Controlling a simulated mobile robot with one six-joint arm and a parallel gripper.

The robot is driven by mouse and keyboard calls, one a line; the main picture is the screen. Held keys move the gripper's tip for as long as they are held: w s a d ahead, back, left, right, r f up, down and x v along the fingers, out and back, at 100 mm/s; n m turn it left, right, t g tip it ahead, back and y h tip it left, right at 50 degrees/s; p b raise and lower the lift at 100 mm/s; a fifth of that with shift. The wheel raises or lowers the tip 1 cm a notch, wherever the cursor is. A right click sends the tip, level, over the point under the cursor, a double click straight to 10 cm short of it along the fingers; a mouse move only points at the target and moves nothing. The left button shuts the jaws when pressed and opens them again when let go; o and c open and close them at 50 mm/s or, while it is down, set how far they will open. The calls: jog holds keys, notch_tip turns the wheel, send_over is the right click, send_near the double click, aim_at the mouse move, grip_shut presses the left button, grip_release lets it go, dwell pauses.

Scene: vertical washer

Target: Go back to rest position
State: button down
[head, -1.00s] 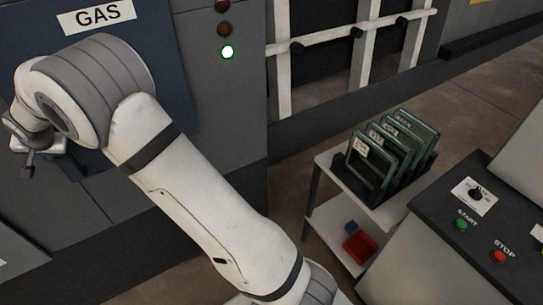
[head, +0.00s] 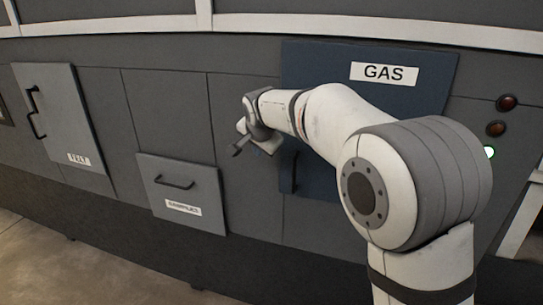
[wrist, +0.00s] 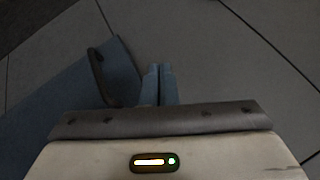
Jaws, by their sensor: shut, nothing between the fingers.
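My gripper (head: 238,150) is in front of the washer wall, just left of the blue GAS door (head: 430,85) in the head view. Its fingers (wrist: 158,72) are together and empty in the wrist view. The door's dark handle (head: 294,172) is to the right of the gripper in the head view. In the wrist view the handle (wrist: 100,78) stands left of the fingers, with a gap between. The GAS door looks closed. My arm covers much of its lower part.
Left of the gripper are a small panel with a handle (head: 180,207) and a taller grey door with a handle (head: 60,115). Bare floor (head: 60,270) shows at lower left.

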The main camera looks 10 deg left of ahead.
jog(key=s+d+n+h, duration=0.1)
jog(key=s+d, duration=0.3)
jog(key=d, duration=0.4)
jog(key=s+d+g, duration=0.1)
jog(key=s+d, duration=0.3)
jog(key=d, duration=0.3)
jog(key=s+d+n+h, duration=0.1)
jog(key=s+d, duration=0.4)
jog(key=d, duration=0.3)
jog(key=s+d+f+n+g, duration=0.1)
jog(key=s+d+f, duration=0.2)
jog(key=s+d, duration=0.3)
jog(key=s+d+f+n+g, duration=0.1)
jog(key=s+d+f, duration=0.3)
jog(key=s, duration=0.9)
jog(key=shift+s+d+n+h, duration=0.3)
jog(key=shift+s+d+h, duration=0.1)
jog(key=shift+d, duration=0.55)
jog(key=shift+f, duration=0.1)
